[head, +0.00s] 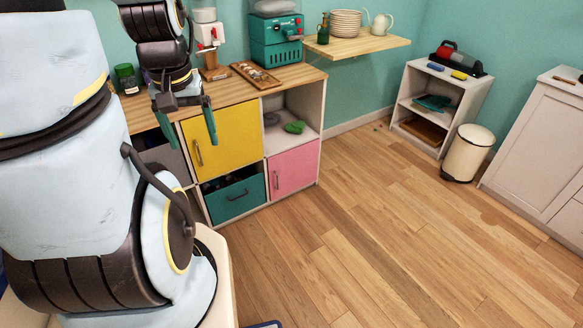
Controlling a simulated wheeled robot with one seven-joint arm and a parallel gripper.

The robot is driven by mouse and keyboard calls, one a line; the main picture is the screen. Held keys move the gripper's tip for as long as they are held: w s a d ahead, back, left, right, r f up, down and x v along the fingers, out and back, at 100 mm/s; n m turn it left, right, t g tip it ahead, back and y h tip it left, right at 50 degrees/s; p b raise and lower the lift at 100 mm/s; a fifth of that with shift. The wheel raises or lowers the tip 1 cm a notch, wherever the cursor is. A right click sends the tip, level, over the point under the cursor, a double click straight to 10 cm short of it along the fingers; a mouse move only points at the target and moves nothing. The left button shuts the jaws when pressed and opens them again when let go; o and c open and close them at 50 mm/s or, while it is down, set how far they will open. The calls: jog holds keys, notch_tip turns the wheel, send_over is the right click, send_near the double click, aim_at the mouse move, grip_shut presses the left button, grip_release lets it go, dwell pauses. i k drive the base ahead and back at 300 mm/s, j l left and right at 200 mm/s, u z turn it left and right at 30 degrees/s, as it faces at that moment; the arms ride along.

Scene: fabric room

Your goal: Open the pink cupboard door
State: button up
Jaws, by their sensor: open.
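The pink cupboard door (294,170) is at the lower right of a wooden-topped cabinet, below an open shelf. It looks shut, with a vertical handle (275,180) near its left edge. My gripper (192,143) hangs fingers-down in front of the cabinet's left part, by the yellow door (221,138). Its two teal fingers are spread apart with nothing between them. It is up and to the left of the pink door and apart from its handle.
A teal drawer (233,199) sits below the yellow door, left of the pink door. A coffee machine (276,42) and a wooden tray (256,76) stand on the cabinet top. A cream bin (468,154) and low shelf (437,100) are at right. The wooden floor (370,230) between is clear.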

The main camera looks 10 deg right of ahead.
aim_at(289, 170)
jog(key=z, duration=0.9)
jog(key=i, duration=0.55)
jog(key=i+l, duration=0.1)
jog(key=i, duration=0.45)
jog(key=u, duration=0.45)
jog(key=i+u, duration=0.1)
jog(key=u, duration=0.35)
jog(key=l+u, duration=0.1)
jog(key=u, duration=0.3)
jog(key=i+u, duration=0.1)
jog(key=u, duration=0.35)
